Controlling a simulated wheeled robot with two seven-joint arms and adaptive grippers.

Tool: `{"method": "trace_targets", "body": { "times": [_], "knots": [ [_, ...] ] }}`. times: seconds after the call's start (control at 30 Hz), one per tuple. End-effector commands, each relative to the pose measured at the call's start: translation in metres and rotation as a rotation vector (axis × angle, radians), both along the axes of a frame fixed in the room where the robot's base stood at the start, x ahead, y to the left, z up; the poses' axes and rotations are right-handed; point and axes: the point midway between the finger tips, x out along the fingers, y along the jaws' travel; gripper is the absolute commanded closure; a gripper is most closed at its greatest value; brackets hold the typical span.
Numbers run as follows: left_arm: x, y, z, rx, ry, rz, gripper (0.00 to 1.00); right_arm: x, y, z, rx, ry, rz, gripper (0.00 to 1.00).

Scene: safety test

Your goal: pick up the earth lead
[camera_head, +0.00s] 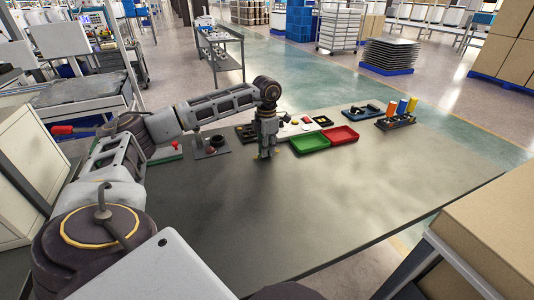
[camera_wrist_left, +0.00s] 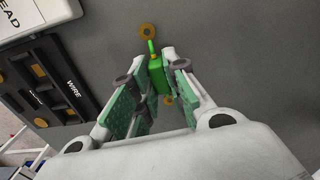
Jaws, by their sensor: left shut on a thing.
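The earth lead is a small green piece (camera_wrist_left: 156,73) with a thin green stem, seen between my left fingertips in the left wrist view. A brass-coloured ring (camera_wrist_left: 147,30) lies beyond its stem, and a second brass spot shows lower down. My left gripper (camera_wrist_left: 154,80) is shut on the green piece. In the head view my left gripper (camera_head: 267,154) points down, low over the grey table, left of the green tray. The fingers hide part of the lead; whether it touches the table I cannot tell. My right gripper is not in view.
A green tray (camera_head: 309,150) and a red tray (camera_head: 337,141) stand right of the gripper. Colored cylinders on a black rack (camera_head: 396,122) stand farther right. A black holder marked WIRE (camera_wrist_left: 62,88) is close by in the wrist view. The table's front (camera_head: 330,210) is clear.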

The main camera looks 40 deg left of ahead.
Motion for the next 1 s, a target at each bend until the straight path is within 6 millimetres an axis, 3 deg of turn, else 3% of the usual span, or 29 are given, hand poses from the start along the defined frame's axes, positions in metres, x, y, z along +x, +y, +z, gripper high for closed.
{"method": "trace_targets", "body": {
  "times": [1.0],
  "knots": [
    [0.0, 0.0, 0.051, 0.0, 0.0, 0.0, 1.0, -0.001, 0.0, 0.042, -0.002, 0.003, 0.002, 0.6]
  ]
}}
